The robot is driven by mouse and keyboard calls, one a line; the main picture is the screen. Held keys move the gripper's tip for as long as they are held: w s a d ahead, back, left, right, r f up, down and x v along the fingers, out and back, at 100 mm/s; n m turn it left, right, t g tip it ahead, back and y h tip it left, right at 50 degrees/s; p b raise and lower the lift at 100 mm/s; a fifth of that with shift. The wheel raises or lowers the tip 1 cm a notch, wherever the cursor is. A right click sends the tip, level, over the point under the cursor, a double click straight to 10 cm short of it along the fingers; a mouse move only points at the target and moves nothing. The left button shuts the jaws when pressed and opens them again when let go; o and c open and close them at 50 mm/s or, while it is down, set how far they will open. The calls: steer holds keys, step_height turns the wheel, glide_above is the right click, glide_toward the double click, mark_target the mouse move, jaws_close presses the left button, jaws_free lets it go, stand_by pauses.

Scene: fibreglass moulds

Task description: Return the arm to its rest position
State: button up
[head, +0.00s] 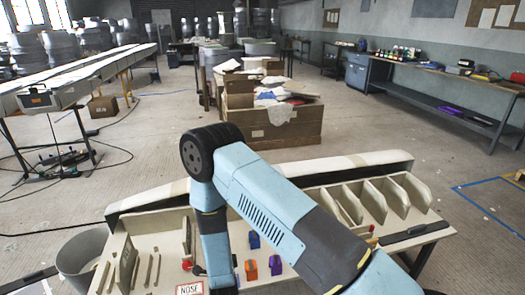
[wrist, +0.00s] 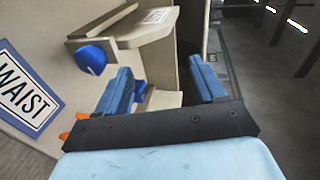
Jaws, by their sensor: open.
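My arm (head: 265,195) is light blue with black joints. In the head view it rises from the lower right, bends at a black elbow, and runs down over a beige mould (head: 158,225). My gripper is not visible in the head view. In the wrist view my gripper (wrist: 161,66) shows two blue fingers set wide apart on a black bar. No object is clearly held between them. A small blue piece shows behind that finger.
A "WAIST" sign (wrist: 27,95) lies left in the wrist view. Blue, orange and purple pieces (head: 251,268) stand in the mould, beside upright ribs (head: 375,200) and a "NOSE" sign (head: 189,288). A grey bin (head: 80,262) stands left. Open floor lies beyond, before a wooden crate (head: 285,133).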

steer(key=w+d+r+n+g, duration=0.1)
steer(key=w+d+r+n, duration=0.1)
steer(key=w+r, duration=0.5)
steer(key=w+d+r+n+g, duration=0.1)
steer(key=w+d+r+g, duration=0.1)
steer(key=r, duration=0.9)
steer(key=s+d+r+n+g, duration=0.1)
steer(key=d+r+n, duration=0.1)
steer(key=d+r, duration=0.45)
steer(key=d+r+n+g, duration=0.1)
steer(key=d+r+n, duration=0.15)
steer(key=r, duration=0.75)
steer(key=s+d+r+n+g, duration=0.2)
steer(key=s+d+r+n, duration=0.2)
steer(key=s+d+r, duration=0.9)
steer(key=s+d+r+n+g+h, duration=0.1)
steer(key=s+d+r+n, duration=0.1)
steer(key=s+d, duration=0.4)
steer(key=s+d+r+n+g+h, duration=0.1)
steer(key=s+d, duration=0.5)
steer(key=s, duration=0.7)
steer(key=shift+r+n+h, duration=0.3)
steer(key=shift+r+n, duration=0.1)
steer(key=shift+n, duration=0.05)
